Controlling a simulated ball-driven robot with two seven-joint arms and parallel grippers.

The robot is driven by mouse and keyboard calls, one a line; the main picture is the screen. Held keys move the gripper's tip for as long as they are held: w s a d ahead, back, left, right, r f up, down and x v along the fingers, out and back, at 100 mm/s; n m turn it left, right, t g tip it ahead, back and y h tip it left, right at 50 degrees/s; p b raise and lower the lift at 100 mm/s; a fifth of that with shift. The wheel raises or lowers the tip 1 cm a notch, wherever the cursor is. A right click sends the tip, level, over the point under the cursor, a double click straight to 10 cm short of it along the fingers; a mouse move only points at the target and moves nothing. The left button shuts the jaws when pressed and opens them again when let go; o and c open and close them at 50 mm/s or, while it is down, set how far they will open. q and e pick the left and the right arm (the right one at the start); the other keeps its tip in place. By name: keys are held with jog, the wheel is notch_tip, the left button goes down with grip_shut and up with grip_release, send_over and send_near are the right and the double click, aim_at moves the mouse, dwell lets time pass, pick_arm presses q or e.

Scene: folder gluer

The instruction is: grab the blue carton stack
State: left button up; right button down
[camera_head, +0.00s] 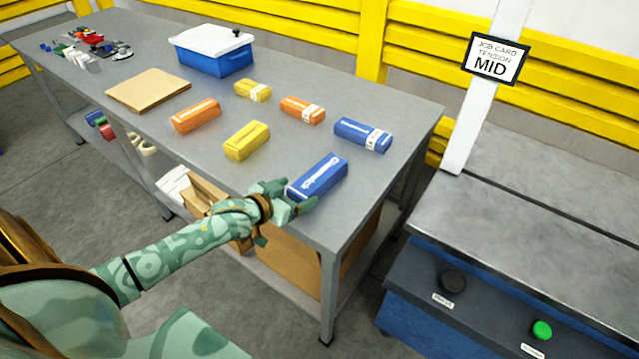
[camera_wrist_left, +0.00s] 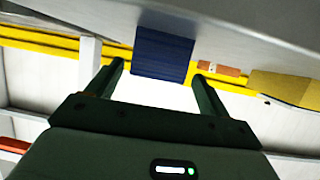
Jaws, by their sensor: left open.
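Two blue carton stacks are on the grey table. The nearer one (camera_head: 320,177) lies near the table's front edge; the farther one (camera_head: 362,135), with a white band, lies behind it to the right. My left gripper (camera_head: 291,197) is open at the near end of the nearer blue stack. In the left wrist view, that blue stack (camera_wrist_left: 163,54) shows dark, lined up between the two open fingers (camera_wrist_left: 160,72). I cannot tell whether its end is between the fingertips or just beyond them. Nothing is gripped. My right gripper is not in view.
Yellow (camera_head: 247,141) and orange (camera_head: 196,116) carton stacks lie to the left, with more behind. A blue bin with a white lid (camera_head: 214,57) and a brown board (camera_head: 148,89) are farther back. A machine with buttons (camera_head: 480,270) stands right of the table.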

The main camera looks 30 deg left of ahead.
aim_at(308, 188)
pick_arm(q)
jog(key=b+x, duration=0.2)
jog(key=x, duration=0.3)
jog(key=shift+s+d+f, duration=0.15)
jog(key=shift+d, duration=0.05)
jog(key=shift+w, duration=0.3)
jog(key=shift+c, duration=0.7)
jog(key=c, duration=1.1)
